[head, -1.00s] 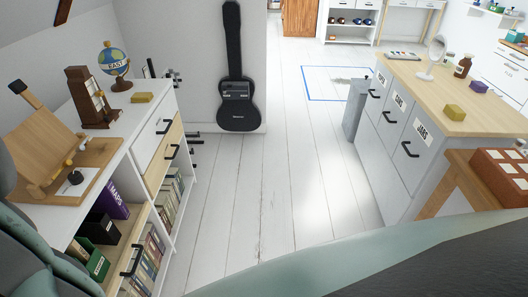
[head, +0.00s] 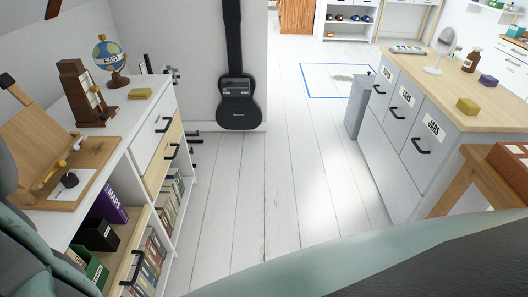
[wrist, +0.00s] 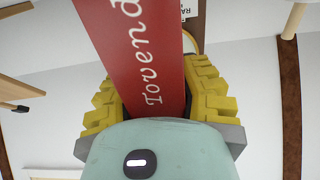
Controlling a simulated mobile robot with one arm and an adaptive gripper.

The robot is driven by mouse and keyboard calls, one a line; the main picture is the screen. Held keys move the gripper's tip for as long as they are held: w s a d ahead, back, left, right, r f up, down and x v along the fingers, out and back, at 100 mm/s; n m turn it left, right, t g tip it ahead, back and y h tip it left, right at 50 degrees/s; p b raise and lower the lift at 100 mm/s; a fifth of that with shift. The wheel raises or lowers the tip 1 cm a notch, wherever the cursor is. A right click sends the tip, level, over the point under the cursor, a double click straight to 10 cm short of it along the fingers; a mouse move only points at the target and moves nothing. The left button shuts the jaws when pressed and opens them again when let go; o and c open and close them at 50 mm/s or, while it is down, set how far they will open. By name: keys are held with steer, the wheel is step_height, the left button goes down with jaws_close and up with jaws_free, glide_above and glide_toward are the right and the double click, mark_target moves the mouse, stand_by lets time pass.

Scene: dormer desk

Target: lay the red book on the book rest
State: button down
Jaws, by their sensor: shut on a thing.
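The red book (wrist: 138,50), with white lettering on it, is held between the yellow-padded fingers of my gripper (wrist: 157,90) in the wrist view. The gripper is shut on it, and the book's upper end runs out of the picture. The wooden book rest (head: 36,128), a sloped board with a ledge, stands on the white cabinet at the left of the head view. Nothing lies on the visible part of its board. Neither my gripper nor the book can be made out in the head view, so their distance from the rest cannot be told.
The cabinet top also holds a wooden base board (head: 94,152), a brown stand (head: 83,92), a globe (head: 109,55) and a yellow block (head: 140,93). An open drawer (head: 140,250) juts out below. The white floor (head: 285,180) is clear before a drawer counter (head: 400,120).

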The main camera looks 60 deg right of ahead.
steer(key=shift+w+d+r, duration=0.1)
steer(key=shift+w+r, duration=0.05)
steer(key=c, duration=0.7)
jaws_free()
steer(key=shift+c, duration=0.2)
